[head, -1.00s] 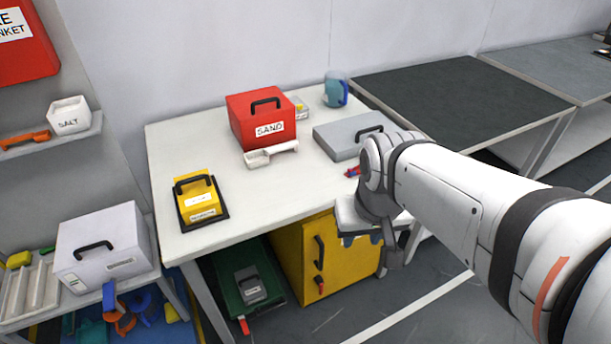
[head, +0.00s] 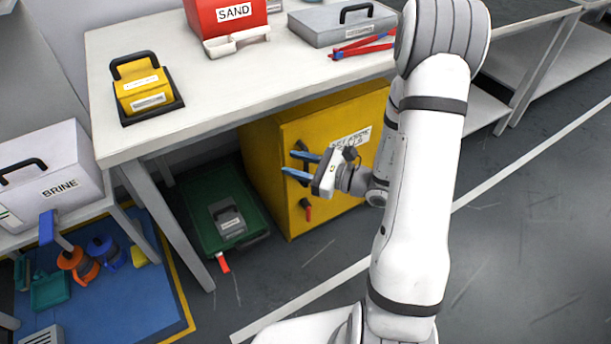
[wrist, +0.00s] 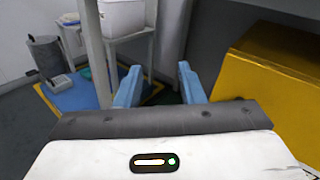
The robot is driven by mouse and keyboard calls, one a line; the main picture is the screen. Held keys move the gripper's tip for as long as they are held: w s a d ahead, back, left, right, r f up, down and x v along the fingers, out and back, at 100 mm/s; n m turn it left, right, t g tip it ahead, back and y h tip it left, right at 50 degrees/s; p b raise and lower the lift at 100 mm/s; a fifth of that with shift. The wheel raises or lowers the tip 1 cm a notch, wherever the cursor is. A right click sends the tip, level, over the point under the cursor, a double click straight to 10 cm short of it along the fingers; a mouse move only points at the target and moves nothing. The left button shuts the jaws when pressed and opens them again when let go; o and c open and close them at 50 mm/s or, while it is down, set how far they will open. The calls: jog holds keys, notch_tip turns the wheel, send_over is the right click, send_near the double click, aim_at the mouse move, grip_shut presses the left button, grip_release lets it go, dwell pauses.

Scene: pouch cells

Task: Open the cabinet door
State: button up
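The yellow cabinet (head: 265,165) stands on the floor under the white table, and its door (head: 330,200) is shut. A black handle (head: 304,156) is on the door's left part, partly hidden behind my gripper. A red key or latch (head: 307,209) sits below the handle. My gripper (head: 297,164) is in front of the door by the handle, its two blue fingers apart and pointing left. In the wrist view the fingers (wrist: 159,85) are apart with nothing between them, and the cabinet's yellow side (wrist: 275,85) is at the right.
A green tray (head: 195,205) with a grey box lies left of the cabinet. The table leg (head: 165,220) stands further left. The white table (head: 215,90) overhangs the cabinet and carries several items. Floor in front of the cabinet (head: 310,265) is clear.

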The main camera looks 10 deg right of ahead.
aim_at(308, 165)
jog(key=w+d+f+m+t+h+b, duration=0.35)
jog(key=d+f+m+t+h, duration=0.3)
jog(key=f, duration=0.55)
jog(key=shift+m+g+y, duration=0.35)
jog(key=shift+y, duration=0.1)
jog(key=x, duration=0.2)
jog(key=d+b+x, duration=0.1)
jog(key=x, duration=0.4)
jog(key=shift+w+d+r+b, duration=0.15)
jog(key=shift+w+b, duration=0.15)
jog(key=shift+w, duration=0.05)
grip_shut()
